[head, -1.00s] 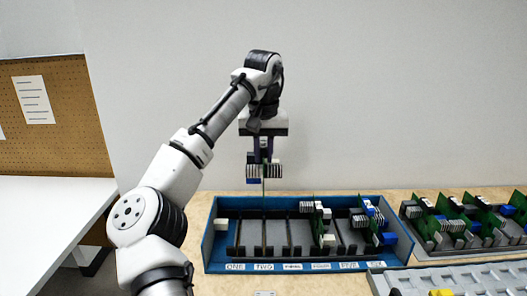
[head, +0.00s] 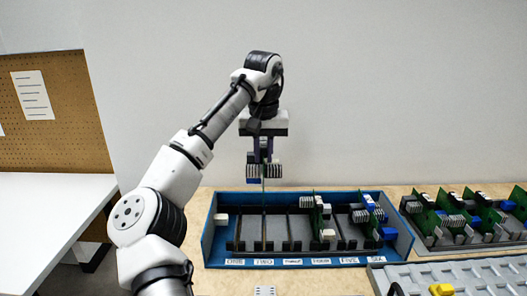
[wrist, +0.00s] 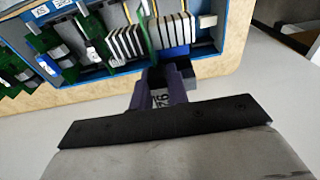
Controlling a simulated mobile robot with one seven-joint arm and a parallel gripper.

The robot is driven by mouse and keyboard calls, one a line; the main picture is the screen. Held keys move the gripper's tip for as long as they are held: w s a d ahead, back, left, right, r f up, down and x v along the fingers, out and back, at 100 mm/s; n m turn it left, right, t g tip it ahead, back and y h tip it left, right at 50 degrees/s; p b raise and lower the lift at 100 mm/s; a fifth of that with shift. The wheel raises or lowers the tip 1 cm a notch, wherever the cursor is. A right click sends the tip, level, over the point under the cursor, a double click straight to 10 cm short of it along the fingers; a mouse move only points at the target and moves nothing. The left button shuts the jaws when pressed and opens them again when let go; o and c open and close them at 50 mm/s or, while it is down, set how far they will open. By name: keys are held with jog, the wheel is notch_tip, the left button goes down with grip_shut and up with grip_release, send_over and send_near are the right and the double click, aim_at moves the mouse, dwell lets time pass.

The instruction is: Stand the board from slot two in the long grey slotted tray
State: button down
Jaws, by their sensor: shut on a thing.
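My gripper (head: 263,158) is shut on a green circuit board (head: 264,184), seen nearly edge-on, with pale grey fins and a blue block. It hangs upright above the blue slotted box (head: 208,235), over the slot labelled TWO (head: 264,262). In the wrist view, the gripper (wrist: 166,80) grips the board near its blue block, and the board's green edge (wrist: 146,35) and fins show. The box's left slots look empty; boards (head: 317,215) stand farther right. A long grey tray (head: 425,246) at the right holds several upright green boards.
Another grey tray (head: 405,278), with recesses and a yellow part (head: 441,289), lies at the front right. A small pale block (head: 265,291) lies on the wooden table before the box. A white table (head: 50,215) and pegboard stand at left.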

jog(key=shift+f+b, duration=2.15)
jog(key=shift+f, duration=3.85)
dwell(2.0)
